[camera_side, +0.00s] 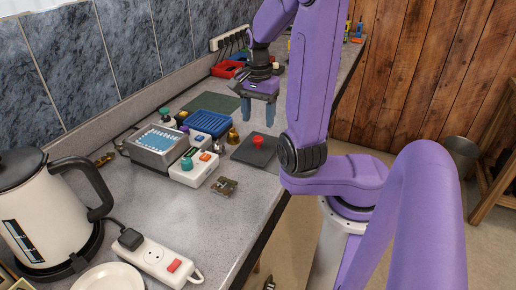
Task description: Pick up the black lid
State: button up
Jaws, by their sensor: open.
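A flat, dark, roughly square lid (254,155) with a red knob (257,141) on top lies on the grey counter, near its front edge. It looks like the black lid. My gripper (258,116) has blue fingers that point down, spread apart with nothing seen between them. It is above and beyond the lid in the picture, apart from it. No part of the lid appears to be held.
Left of the lid stand a small brass bell-like object (233,136), a blue ribbed tray (209,122), a white button box (194,168) and a metal box (156,146). A small green-brown item (224,186) lies in front. A kettle (45,215) and power strip (163,261) are nearer.

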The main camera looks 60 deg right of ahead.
aim_at(258, 138)
jog(key=shift+f, duration=3.2)
grip_shut()
